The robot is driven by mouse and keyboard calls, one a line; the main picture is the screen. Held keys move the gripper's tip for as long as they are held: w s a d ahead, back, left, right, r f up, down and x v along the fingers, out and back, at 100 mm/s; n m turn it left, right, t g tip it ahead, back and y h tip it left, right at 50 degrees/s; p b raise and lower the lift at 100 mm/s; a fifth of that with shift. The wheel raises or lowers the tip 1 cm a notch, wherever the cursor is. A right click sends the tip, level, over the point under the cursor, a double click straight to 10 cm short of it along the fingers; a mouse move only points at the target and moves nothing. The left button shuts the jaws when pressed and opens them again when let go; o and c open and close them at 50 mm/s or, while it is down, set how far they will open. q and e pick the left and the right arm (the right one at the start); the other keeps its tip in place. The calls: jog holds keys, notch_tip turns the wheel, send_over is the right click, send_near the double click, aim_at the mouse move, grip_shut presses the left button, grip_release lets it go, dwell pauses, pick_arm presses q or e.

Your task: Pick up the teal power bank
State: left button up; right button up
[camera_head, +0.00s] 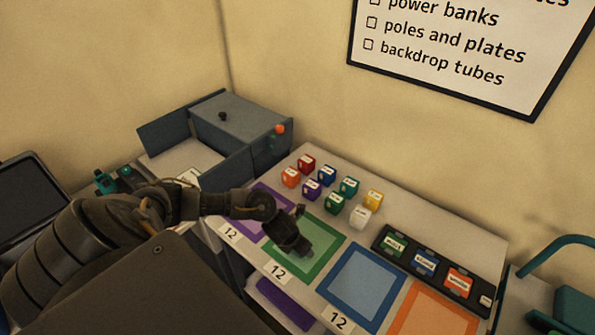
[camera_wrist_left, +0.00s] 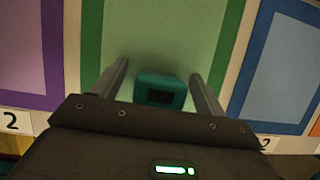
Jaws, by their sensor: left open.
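The teal power bank (camera_wrist_left: 173,84) shows in the left wrist view as a teal block with a dark panel, over the pale green middle of the green-bordered mat (camera_wrist_left: 226,40). It lies between the two spread fingers of my left gripper (camera_wrist_left: 159,70), with a visible gap on each side. The gripper is open and holds nothing. In the head view my left gripper (camera_head: 303,250) points down over the green mat (camera_head: 326,258), and I cannot make out the power bank there. My right gripper is not in view.
Several small coloured blocks (camera_head: 335,201) stand behind the mats. The purple mat (camera_head: 270,195) and blue mat (camera_head: 362,285) flank the green one. A black tray (camera_head: 398,260) with labelled items is at the right. A grey-blue open cabinet (camera_head: 240,120) stands at the back left.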

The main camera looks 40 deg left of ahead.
pick_arm(q)
jog(key=c, duration=1.1)
jog(key=shift+r, duration=0.1)
jog(key=shift+c, duration=0.2)
notch_tip(320, 180, up, 9)
jog(key=shift+r+p, duration=0.1)
jog(key=shift+p, duration=0.7)
jog(key=shift+d+r, duration=0.1)
jog(key=shift+r, duration=0.25)
